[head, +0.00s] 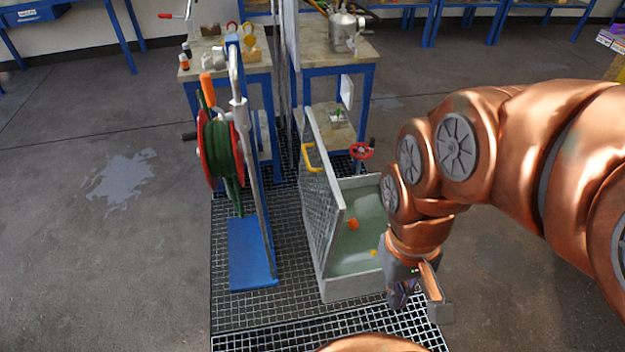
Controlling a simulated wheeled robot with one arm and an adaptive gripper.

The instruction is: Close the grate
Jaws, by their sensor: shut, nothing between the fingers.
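The grate (316,200) is a grey mesh panel in a frame with a yellow handle (312,157). It stands open, nearly upright, along the left side of a pale grey basin (352,288). The basin holds greenish liquid and small orange objects (352,224). My gripper (413,303) is shut and empty. It hangs just right of the basin's front right corner, apart from the grate and its handle. My copper arm comes in from the right and hides part of the basin's right side.
A hose reel (218,150) on a blue base (253,253) stands left of the grate. A red valve wheel (361,150) is behind the basin. Workbenches (333,62) with vessels stand further back. Floor grating (285,315) lies around the basin; the floor at left is open.

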